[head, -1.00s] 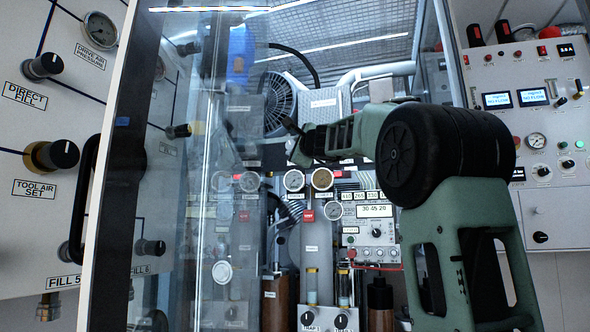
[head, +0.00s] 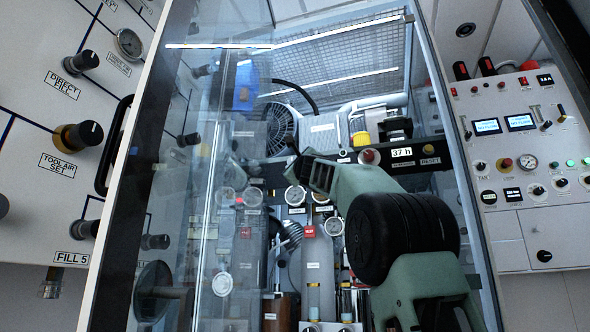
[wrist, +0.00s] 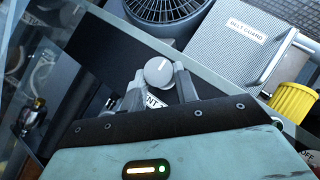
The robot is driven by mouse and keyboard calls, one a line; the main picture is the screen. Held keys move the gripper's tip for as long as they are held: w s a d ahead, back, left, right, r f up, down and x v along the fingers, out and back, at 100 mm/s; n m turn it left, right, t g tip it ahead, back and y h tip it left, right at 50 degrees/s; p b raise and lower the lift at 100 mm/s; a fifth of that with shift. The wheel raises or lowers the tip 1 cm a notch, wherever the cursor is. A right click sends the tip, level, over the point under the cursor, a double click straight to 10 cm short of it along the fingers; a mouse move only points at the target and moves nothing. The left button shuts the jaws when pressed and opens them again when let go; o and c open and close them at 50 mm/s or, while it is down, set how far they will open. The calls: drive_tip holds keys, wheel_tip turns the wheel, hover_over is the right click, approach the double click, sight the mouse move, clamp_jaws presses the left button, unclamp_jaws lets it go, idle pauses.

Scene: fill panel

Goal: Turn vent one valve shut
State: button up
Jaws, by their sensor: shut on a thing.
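A round grey valve knob (wrist: 158,72) sits between the two fingers of my gripper (wrist: 159,80) in the wrist view. My gripper is shut on it. A white label (wrist: 154,101) just below the knob is partly hidden by my gripper, and only the letters "NT" show.
A glass door (head: 215,190) stands along the left of my arm. A fan (head: 280,128) and a mesh belt guard (wrist: 235,45) are behind the gripper. A yellow ribbed cap (wrist: 293,103) is to the right. Gauges (head: 295,196) are below my gripper.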

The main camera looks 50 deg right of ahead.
idle(0.3)
drive_tip(key=o, duration=1)
drive_tip(key=shift+c, duration=0.2)
drive_tip(key=shift+s+f, duration=0.1)
drive_tip(key=b+v, duration=0.9)
drive_tip(key=v, duration=0.8)
drive_tip(key=shift+s, duration=0.1)
